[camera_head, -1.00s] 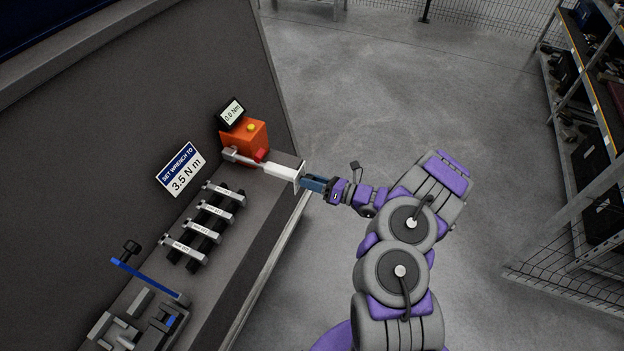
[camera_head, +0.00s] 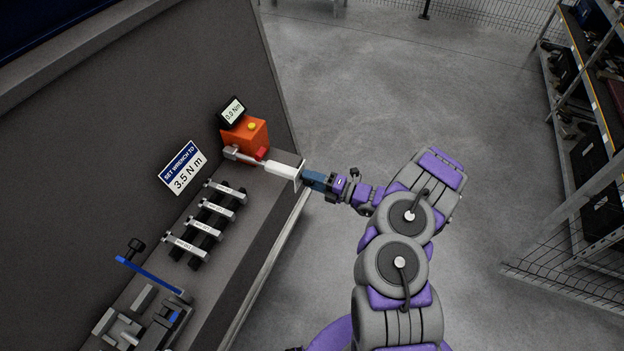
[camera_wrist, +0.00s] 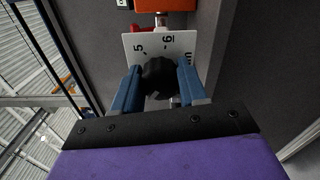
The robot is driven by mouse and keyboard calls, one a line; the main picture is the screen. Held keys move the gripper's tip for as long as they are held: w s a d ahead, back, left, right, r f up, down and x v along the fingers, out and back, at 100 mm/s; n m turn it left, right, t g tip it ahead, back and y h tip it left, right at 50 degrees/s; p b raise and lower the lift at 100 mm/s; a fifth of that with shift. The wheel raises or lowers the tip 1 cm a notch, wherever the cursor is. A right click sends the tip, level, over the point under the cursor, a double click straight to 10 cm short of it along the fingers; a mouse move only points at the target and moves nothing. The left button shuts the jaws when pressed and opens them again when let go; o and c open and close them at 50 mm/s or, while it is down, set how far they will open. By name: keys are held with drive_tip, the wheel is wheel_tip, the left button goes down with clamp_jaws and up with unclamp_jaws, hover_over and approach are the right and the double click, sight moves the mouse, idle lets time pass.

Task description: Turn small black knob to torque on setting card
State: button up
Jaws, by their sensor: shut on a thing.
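The small black knob (camera_wrist: 158,78) sits on a white dial plate in the wrist view. My gripper (camera_wrist: 158,88) is shut on the knob, with one blue finger on each side of it. The dial plate (camera_wrist: 130,45) shows the figures 5 and 6; other marks are partly hidden by the fingers. In the head view my gripper (camera_head: 306,178) is at the white end of the wrench (camera_head: 280,169), where the knob is hidden. The setting card (camera_head: 183,168) reads "SET WRENCH TO 3.5 N m".
An orange tester (camera_head: 245,135) with a display (camera_head: 232,111) reading 0.0 N m stands at the bench's far end. Several labelled black-and-silver tools (camera_head: 208,222) lie on the bench. A blue-handled fixture (camera_head: 150,275) is nearer. Open floor (camera_head: 370,80) lies right of the bench.

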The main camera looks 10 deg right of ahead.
drive_tip(key=shift+w+d+m, duration=0.15)
drive_tip(key=shift+m, duration=0.45)
drive_tip(key=o, duration=0.9)
drive_tip(key=shift+w+f, duration=0.1)
drive_tip(key=shift+w, duration=0.05)
drive_tip(key=shift+o, duration=0.9)
drive_tip(key=shift+s, duration=0.2)
drive_tip(key=p+v, duration=0.2)
drive_tip(key=v, duration=1.5)
